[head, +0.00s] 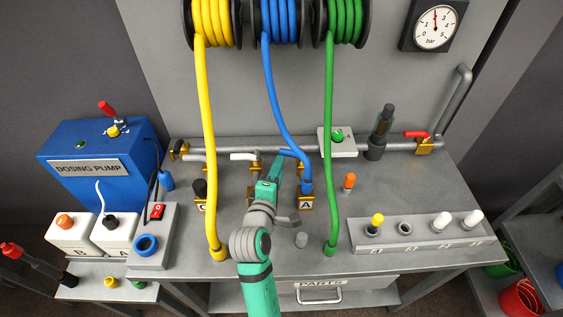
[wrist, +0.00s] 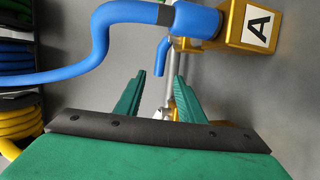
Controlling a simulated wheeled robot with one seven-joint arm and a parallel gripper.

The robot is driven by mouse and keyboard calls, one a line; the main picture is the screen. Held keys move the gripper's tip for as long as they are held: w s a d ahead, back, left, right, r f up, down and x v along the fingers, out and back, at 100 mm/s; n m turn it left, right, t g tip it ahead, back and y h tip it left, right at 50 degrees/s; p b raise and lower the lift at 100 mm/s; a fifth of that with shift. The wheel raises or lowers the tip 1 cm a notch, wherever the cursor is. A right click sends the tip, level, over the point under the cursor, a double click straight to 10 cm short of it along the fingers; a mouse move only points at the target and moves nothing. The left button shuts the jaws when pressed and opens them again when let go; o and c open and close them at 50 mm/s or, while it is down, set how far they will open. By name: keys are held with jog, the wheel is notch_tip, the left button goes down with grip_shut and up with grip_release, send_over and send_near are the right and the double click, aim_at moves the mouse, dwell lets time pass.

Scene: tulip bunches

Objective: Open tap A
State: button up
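Tap A is a brass block with a white "A" label (head: 306,204), standing on the bench right of my gripper. A blue hose (head: 272,80) comes down to a blue fitting on it. A short blue piece that looks like a lever (head: 287,152) lies just beyond my fingertips; I cannot tell for sure how it joins the tap. In the wrist view the tap A block (wrist: 233,38) is at top right, and the short blue piece (wrist: 162,56) is ahead, between the lines of the fingers. My gripper (wrist: 157,85) is open, its fingers apart, with nothing seen held.
The yellow hose (head: 205,140) and green hose (head: 329,140) hang on either side of my arm. A grey pipe (head: 225,146) runs along the back. Tap C (head: 202,205) stands left; another brass tap (head: 251,196) is partly hidden by my arm.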

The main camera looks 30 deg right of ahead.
jog(key=shift+s+a+r, duration=0.1)
jog(key=shift+s+a, duration=0.25)
jog(key=shift+s, duration=0.05)
jog(key=shift+a+m, duration=0.1)
jog(key=shift+m, duration=0.2)
grip_shut()
jog(key=m, duration=1.7)
send_near(285, 154)
jog(key=x, duration=0.6)
jog(key=shift+w, duration=0.25)
